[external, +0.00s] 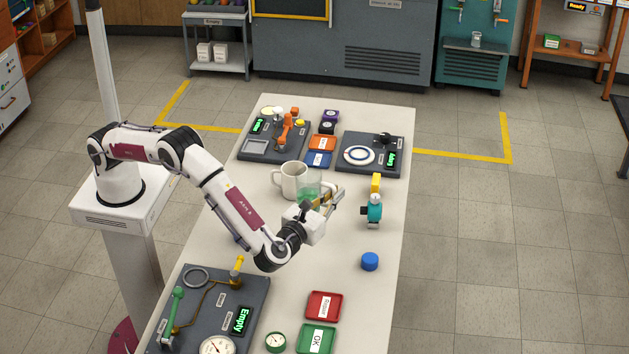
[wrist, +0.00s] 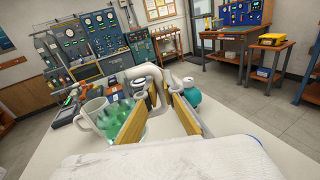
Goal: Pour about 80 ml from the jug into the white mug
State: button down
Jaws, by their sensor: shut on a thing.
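The white mug (external: 291,176) stands on the bench and also shows at the left in the wrist view (wrist: 92,119). The clear jug (external: 309,188) with green liquid is right beside the mug, overlapping it in the external view. In the wrist view the jug (wrist: 127,124) is partly hidden behind my left finger. My gripper (external: 332,200) is shut on the jug from its right side; its yellow-padded fingers show in the wrist view (wrist: 157,100). I cannot tell whether the jug touches the bench or how far it tilts. No stream of liquid is visible.
A teal bottle-like object (external: 374,210) and a blue cap (external: 370,261) stand right of my gripper. Dark testbench panels (external: 371,152) fill the far end; another panel (external: 250,295) lies nearer. Red (external: 323,306) and green (external: 316,339) trays lie in front.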

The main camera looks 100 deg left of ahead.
jog(key=shift+s+a, duration=0.1)
jog(key=shift+s+a+f, duration=0.8)
jog(key=shift+s+a, duration=0.7)
jog(key=shift+s, duration=0.25)
send_over(289, 180)
jog(key=s+d, duration=0.2)
jog(key=d, duration=0.1)
notch_tip(289, 180, down, 2)
jog(key=shift+s+a+f, duration=0.15)
jog(key=shift+s+a, duration=0.65)
jog(key=shift+s, duration=0.2)
jog(key=shift+w+a+r+m+g+h, duration=0.1)
jog(key=shift+w+r+m+g+h, duration=0.2)
jog(key=shift+m+g+h, duration=0.7)
jog(key=shift+w+a+r+m+g+h, duration=0.1)
jog(key=shift+w+r+m+g+h, duration=0.2)
jog(key=shift+m+g+h, duration=0.7)
jog(key=shift+w+a+r+m+g+h, duration=0.15)
jog(key=shift+w+m+g+h, duration=0.4)
jog(key=shift+m, duration=0.75)
